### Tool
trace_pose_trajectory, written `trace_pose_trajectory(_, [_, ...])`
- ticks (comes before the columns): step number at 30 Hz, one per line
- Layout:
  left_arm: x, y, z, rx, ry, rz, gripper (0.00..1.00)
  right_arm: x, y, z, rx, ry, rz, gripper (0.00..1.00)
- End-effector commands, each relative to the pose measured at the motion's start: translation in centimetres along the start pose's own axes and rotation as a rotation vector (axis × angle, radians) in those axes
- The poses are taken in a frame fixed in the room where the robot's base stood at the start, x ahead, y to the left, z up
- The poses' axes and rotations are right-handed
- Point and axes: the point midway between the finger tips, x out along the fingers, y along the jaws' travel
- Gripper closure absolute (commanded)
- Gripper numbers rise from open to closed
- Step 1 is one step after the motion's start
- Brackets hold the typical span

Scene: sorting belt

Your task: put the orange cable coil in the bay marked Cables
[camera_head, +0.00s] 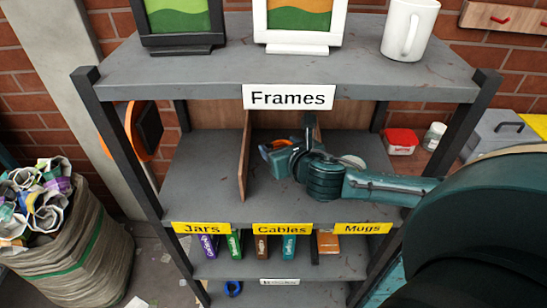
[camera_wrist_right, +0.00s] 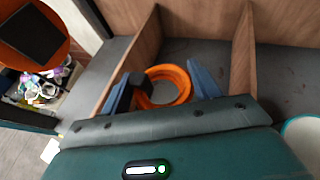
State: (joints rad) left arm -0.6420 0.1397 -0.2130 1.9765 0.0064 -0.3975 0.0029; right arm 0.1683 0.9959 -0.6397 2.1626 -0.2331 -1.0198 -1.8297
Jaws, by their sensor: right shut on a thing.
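The orange cable coil (camera_head: 277,146) is inside the middle bay, above the yellow Cables label (camera_head: 283,229). My right gripper (camera_head: 284,158) reaches into this bay from the right and hides part of the coil. In the right wrist view the coil (camera_wrist_right: 184,83) shows as an orange ring with a dark block on its left side, between the two blue fingers of the gripper (camera_wrist_right: 160,88). The gripper is shut on the coil. I cannot tell whether the coil touches the bay floor (camera_head: 262,203). My left gripper is not in view.
Wooden dividers (camera_head: 243,157) (camera_wrist_right: 243,50) stand on both sides of the middle bay. A pale round rim (camera_wrist_right: 300,135) is in the Mugs bay at right. Picture frames (camera_head: 298,48) and a white mug (camera_head: 408,30) stand on top. Books (camera_head: 289,247) fill the shelf below.

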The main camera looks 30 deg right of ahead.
Motion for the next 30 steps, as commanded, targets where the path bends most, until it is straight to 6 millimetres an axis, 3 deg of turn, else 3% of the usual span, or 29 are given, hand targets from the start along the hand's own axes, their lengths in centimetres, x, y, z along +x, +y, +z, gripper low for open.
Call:
trace_pose_trajectory(3, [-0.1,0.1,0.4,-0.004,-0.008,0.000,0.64,0.6,-0.8,-0.1,0.006,0.000,-0.018,0.64])
trace_pose_trajectory(9, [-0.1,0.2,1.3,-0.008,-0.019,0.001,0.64,2.0,-0.9,-3.5,0.009,0.001,-0.020,0.64])
trace_pose_trajectory(23, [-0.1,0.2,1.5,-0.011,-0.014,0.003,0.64,4.0,-0.8,-8.3,0.007,0.000,-0.019,0.64])
trace_pose_trajectory(30, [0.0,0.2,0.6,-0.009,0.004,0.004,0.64,4.2,-0.8,-8.6,0.007,-0.003,-0.018,0.64])
